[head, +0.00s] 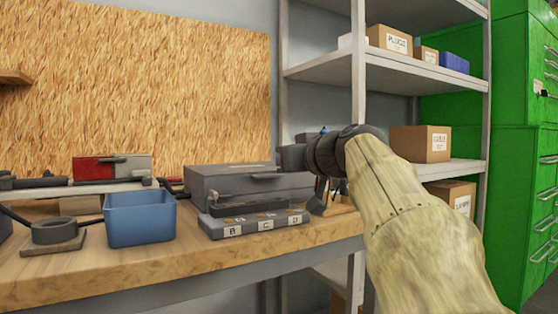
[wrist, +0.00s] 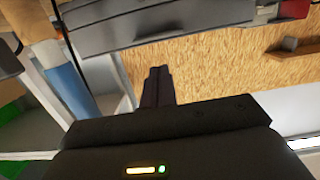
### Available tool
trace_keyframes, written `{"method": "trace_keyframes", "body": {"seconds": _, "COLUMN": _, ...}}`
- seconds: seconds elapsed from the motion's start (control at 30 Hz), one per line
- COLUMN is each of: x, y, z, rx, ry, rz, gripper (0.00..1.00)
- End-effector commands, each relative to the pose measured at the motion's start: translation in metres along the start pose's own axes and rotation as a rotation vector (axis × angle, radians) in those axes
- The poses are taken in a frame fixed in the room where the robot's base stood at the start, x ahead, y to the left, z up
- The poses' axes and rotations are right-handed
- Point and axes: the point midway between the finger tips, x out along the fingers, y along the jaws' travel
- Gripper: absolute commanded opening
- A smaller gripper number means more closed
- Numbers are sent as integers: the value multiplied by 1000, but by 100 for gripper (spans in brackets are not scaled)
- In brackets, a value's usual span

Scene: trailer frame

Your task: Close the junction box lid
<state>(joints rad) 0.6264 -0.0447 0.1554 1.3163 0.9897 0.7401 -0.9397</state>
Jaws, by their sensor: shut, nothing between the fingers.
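A grey box with a flat top and a dark handle, which looks like the junction box (head: 225,187), stands on the wooden bench in the head view. I cannot tell for sure how far its lid is open. A grey box (wrist: 120,28) also shows along the top of the wrist view. My gripper (wrist: 158,70) is shut and empty in the wrist view, its fingertips pointing toward that box and seemingly apart from it. In the head view my dark wrist is at the box's right end and hides part of that side; the fingertips are not clear there.
A low grey panel labelled B, C, D (head: 258,224) sits in front of the box. A blue bin (head: 140,218), a dark ring (head: 53,230) and a red and grey case (head: 112,167) are to the left. Shelves with cartons (head: 420,144) and green cabinets (head: 513,110) stand at right.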

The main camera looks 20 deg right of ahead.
Motion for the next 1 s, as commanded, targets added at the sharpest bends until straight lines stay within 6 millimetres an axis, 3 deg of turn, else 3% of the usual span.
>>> {"method": "trace_keyframes", "body": {"seconds": 0.2, "x": -36, "y": -1, "z": 17, "rx": 1, "ry": 3, "rz": 1, "gripper": 0}}
{"method": "trace_keyframes", "body": {"seconds": 0.33, "x": -47, "y": 0, "z": 23, "rx": 1, "ry": 2, "rz": 1, "gripper": 0}}
{"method": "trace_keyframes", "body": {"seconds": 1.0, "x": -50, "y": 1, "z": 24, "rx": -1, "ry": 4, "rz": 3, "gripper": 0}}
